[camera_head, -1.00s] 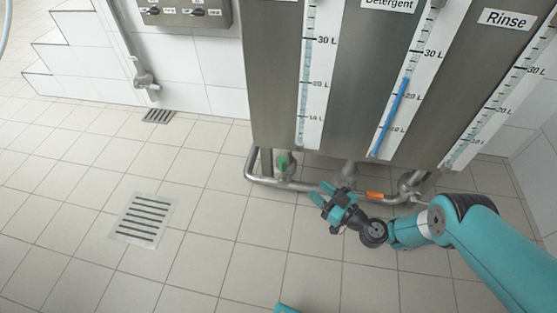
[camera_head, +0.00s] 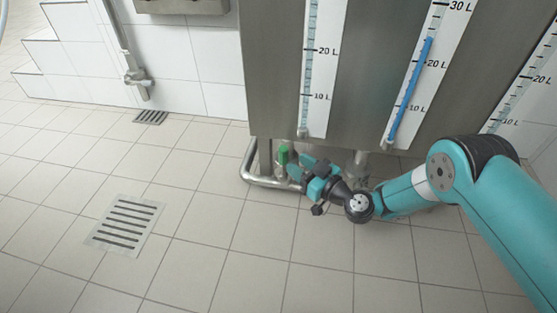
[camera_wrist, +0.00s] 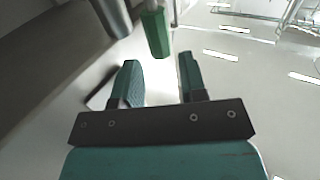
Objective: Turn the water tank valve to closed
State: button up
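The green valve handle (camera_head: 283,155) hangs upright under the left tank, above the steel pipe. In the wrist view the green handle (camera_wrist: 155,32) is just beyond my fingertips, roughly in line with the gap between them. My gripper (camera_head: 300,163) is close to the right of the handle in the head view. In the wrist view my gripper (camera_wrist: 160,72) is open, with nothing between its two fingers. The handle and the fingers look apart. The left tank (camera_head: 272,75) has a level scale (camera_head: 318,70) on its front.
A steel pipe (camera_head: 262,182) runs low under the tanks, close below my gripper. A middle tank scale (camera_head: 425,75) shows a blue level. In the wrist view a grey metal pipe (camera_wrist: 112,15) is left of the handle. The tiled floor with a drain grate (camera_head: 125,224) is clear.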

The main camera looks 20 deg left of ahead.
aim_at(287, 157)
jog(key=b+x, duration=0.3)
jog(key=x, duration=0.3)
jog(key=shift+w+a+f, duration=0.15)
jog(key=shift+a, duration=0.2)
jog(key=shift+w+a, duration=0.3)
jog(key=shift+a, duration=0.35)
jog(key=shift+c, duration=0.5)
grip_shut()
